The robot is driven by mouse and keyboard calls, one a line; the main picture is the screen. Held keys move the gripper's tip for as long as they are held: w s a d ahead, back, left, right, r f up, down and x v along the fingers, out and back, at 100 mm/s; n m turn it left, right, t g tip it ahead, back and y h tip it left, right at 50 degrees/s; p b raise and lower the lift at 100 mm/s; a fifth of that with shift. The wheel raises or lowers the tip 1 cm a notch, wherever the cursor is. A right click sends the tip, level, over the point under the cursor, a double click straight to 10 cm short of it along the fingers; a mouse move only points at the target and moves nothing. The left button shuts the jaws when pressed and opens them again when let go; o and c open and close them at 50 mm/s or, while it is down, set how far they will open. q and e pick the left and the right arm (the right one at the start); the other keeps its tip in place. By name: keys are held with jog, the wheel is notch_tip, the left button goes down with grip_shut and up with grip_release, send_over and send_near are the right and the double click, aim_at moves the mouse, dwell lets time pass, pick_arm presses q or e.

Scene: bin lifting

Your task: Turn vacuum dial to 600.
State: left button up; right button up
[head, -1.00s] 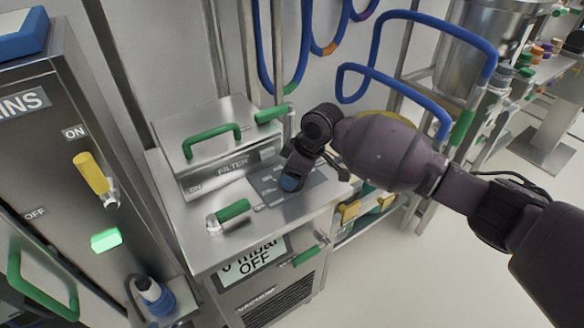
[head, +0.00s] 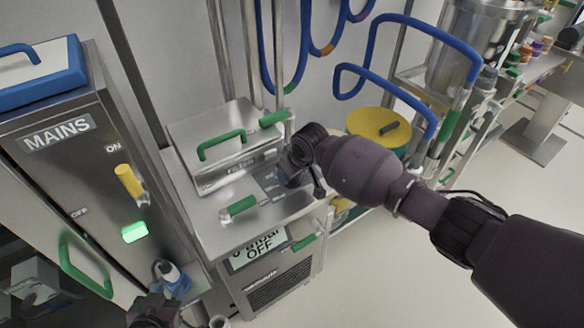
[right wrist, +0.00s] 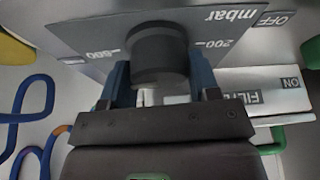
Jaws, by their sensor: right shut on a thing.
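The vacuum dial (right wrist: 158,52) is a dark round knob on a grey plate with mbar markings. In the right wrist view 200 shows on its right and a blurred number, perhaps 600 or 800, on its left. My right gripper (right wrist: 160,78) is shut on the dial, one blue finger on each side. In the head view my right gripper (head: 292,172) hides the dial. The vacuum unit's display (head: 258,249) reads OFF under a partly covered mbar line. My left gripper (head: 160,308) is low at the left, near a blue-and-white fitting (head: 170,276); its fingers are unclear.
The MAINS cabinet (head: 75,175) stands at the left with a yellow handle and a lit green button. A FILTER box (head: 225,140) with a green handle sits behind the dial. A green-handled lever (head: 238,207) is at the worktop's front.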

jog(key=shift+f, duration=0.1)
dwell(0.3)
jog(key=o, duration=0.9)
jog(key=p+v, duration=0.1)
jog(key=v, duration=1)
